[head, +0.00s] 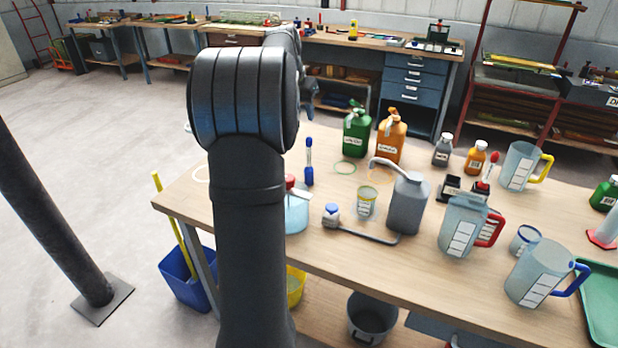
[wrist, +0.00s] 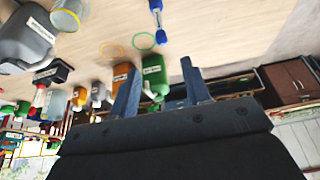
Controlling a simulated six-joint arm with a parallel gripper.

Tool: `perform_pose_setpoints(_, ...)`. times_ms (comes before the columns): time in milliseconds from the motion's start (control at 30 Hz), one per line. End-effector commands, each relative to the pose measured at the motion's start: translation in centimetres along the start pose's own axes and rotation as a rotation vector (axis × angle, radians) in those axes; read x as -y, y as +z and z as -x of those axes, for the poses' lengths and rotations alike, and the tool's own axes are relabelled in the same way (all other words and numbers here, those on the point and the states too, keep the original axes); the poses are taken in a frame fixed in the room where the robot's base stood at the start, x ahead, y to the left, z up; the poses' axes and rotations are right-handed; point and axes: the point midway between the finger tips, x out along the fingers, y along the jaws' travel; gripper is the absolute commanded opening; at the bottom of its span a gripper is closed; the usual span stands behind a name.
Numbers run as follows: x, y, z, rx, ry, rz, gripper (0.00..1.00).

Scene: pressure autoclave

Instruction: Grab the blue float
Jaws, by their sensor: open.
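The blue float (head: 309,162) stands upright on the wooden table in the head view, just right of my arm. It has a dark blue top, a paler thin middle and a blue lower part. In the wrist view the float (wrist: 156,14) shows at the top edge, partly cut off, beyond my fingertips. My gripper (wrist: 160,70) is open, with nothing between its fingers, and is apart from the float. In the head view my gripper is mostly hidden behind my arm.
A green jug (head: 356,133) and an orange jug (head: 390,138) stand behind and right of the float. A grey can (head: 408,205), a yellow-rimmed beaker (head: 367,203) and a red-capped bottle (head: 297,213) stand nearer. A green ring (head: 345,168) lies flat beside the float.

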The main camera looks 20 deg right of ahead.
Motion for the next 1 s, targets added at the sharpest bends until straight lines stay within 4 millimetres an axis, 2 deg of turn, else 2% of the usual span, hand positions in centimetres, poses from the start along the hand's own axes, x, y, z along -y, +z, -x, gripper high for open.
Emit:
perform_pose_setpoints(167,0.0,0.0,-2.2,0.002,0.003,0.018,0.44)
perform_pose_setpoints(400,-0.1,0.1,-7.5,0.003,0.004,0.015,0.44)
perform_pose_setpoints(600,0.0,0.1,-11.0,0.001,0.003,0.015,0.44)
perform_pose_setpoints(867,0.0,0.1,-12.5,0.0,0.002,0.014,0.44)
perform_pose_setpoints(1000,0.0,0.4,-14.1,0.001,0.002,0.015,0.44)
